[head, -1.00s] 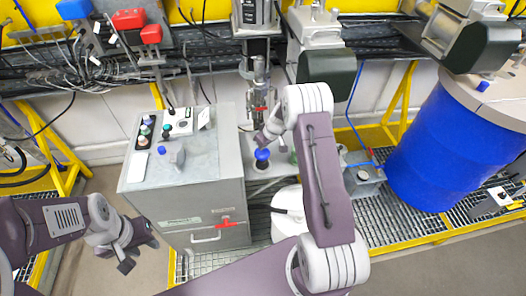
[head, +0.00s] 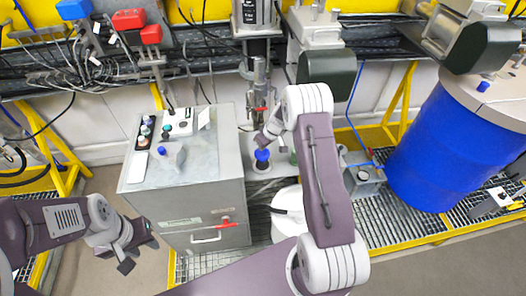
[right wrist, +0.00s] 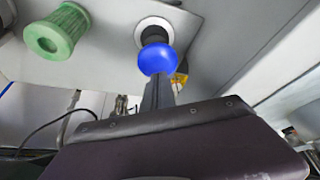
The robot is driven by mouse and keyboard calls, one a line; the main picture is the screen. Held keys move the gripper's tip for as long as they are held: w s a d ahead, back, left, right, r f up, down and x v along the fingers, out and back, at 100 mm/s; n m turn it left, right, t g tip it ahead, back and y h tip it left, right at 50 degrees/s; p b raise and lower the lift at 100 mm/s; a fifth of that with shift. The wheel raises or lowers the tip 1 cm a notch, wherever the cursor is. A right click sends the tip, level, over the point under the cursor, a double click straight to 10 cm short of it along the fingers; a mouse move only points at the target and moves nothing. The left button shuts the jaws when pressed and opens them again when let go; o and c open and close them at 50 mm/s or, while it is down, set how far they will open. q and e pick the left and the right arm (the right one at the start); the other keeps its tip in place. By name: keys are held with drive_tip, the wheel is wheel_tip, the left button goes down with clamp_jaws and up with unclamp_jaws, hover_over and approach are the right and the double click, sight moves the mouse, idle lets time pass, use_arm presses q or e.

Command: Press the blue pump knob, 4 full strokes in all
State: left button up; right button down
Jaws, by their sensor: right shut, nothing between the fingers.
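The blue pump knob (head: 262,155) is a round ball on a grey-topped unit, right of the large grey cabinet. In the right wrist view the blue knob (right wrist: 157,58) sits against a dark collar in a white ring. My right gripper (head: 265,139) is shut and empty, its fingertips right at the knob. In the right wrist view the dark fingers of the right gripper (right wrist: 157,80) end at the knob's edge; I cannot tell whether they touch. My left gripper (head: 138,252) is off to the left, low in front of the cabinet, with its fingers apart and empty.
A green ribbed knob (right wrist: 58,30) stands beside the blue one. The grey cabinet (head: 205,200) has a red-handled latch in front and small buttons on top. A metal pump column (head: 259,75) stands behind the knob. A blue drum (head: 440,150) stands to the right.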

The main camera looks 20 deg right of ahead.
sight(263, 153)
drive_tip(key=shift+f, duration=0.15)
idle(0.3)
drive_tip(key=shift+s+f+b, duration=0.1)
drive_tip(key=shift+f+b, duration=2.05)
drive_tip(key=shift+b, duration=0.45)
drive_tip(key=shift+r, duration=0.1)
drive_tip(key=shift+r+p, duration=0.65)
drive_tip(key=shift+r, duration=0.15)
drive_tip(key=shift+r+p, duration=0.65)
drive_tip(key=shift+r, duration=0.65)
drive_tip(key=shift+f, duration=0.1)
